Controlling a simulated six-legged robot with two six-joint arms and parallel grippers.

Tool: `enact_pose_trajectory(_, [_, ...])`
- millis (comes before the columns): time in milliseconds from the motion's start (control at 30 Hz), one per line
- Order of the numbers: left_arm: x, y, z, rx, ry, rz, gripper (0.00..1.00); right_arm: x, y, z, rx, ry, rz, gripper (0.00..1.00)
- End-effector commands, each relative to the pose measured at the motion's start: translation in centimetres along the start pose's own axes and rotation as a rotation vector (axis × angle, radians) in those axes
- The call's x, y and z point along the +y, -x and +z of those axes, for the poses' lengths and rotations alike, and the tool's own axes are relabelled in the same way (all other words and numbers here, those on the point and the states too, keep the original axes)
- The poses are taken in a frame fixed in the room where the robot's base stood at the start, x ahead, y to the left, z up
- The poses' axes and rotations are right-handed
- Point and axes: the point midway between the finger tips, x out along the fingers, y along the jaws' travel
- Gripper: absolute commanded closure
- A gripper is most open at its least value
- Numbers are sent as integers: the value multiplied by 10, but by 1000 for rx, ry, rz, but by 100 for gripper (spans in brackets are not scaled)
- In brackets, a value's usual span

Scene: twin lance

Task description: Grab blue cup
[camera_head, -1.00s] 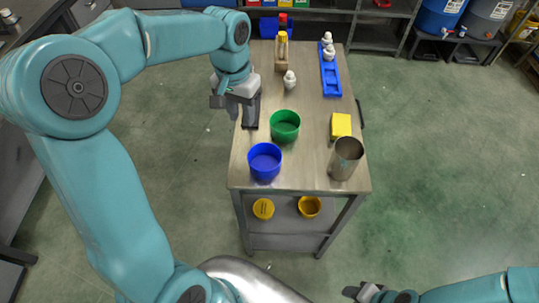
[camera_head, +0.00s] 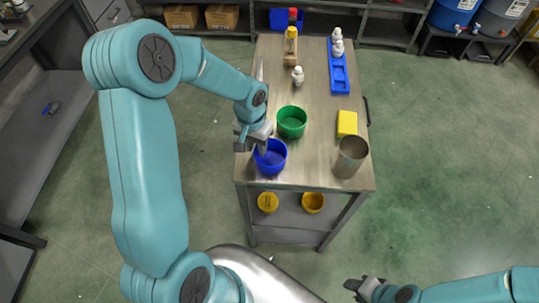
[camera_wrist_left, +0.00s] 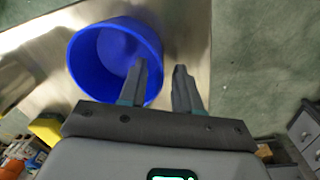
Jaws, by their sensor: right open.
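The blue cup (camera_head: 272,162) stands upright at the near left corner of the metal table. My left gripper (camera_head: 262,148) is over its left rim. In the left wrist view the blue cup (camera_wrist_left: 100,55) is large, and my left gripper (camera_wrist_left: 160,68) has its fingers apart. One finger overlaps the cup's opening and the other is outside the rim, with the cup wall between them. I cannot tell whether either finger touches it. My right gripper (camera_head: 358,288) is open and empty, low at the bottom right, away from the table.
A green cup (camera_head: 292,121) stands just behind the blue cup. A metal canister (camera_head: 350,157) and a yellow block (camera_head: 347,123) are on the right of the table (camera_head: 315,165). A blue rack (camera_head: 339,75) and small bottles are farther back. Yellow containers (camera_head: 313,202) sit on the lower shelf.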

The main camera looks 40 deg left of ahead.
Motion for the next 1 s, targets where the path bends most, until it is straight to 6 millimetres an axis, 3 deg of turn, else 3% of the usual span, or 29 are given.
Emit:
enact_pose_trajectory(300, [0, -10, -1, 1, 1, 1, 67, 0, 1, 0, 0, 0, 0, 57])
enact_pose_trajectory(367, [0, -10, -1, 1, 1, 1, 84, 0, 1, 0, 0, 0, 0, 57])
enact_pose_trajectory(400, [0, -10, -1, 1, 1, 1, 97, 0, 1, 0, 0, 0, 0, 57])
enact_pose_trajectory(433, [0, -10, -1, 1, 1, 1, 100, 0, 1, 0, 0, 0, 0, 57])
enact_pose_trajectory(800, [0, -9, -1, 0, 1, 1, 100, 0, 0, 0, 0, 0, 0, 57])
enact_pose_trajectory(1000, [1, 10, -2, 6, 0, 0, 100, 0, -1, 0, 0, 0, 0, 57])
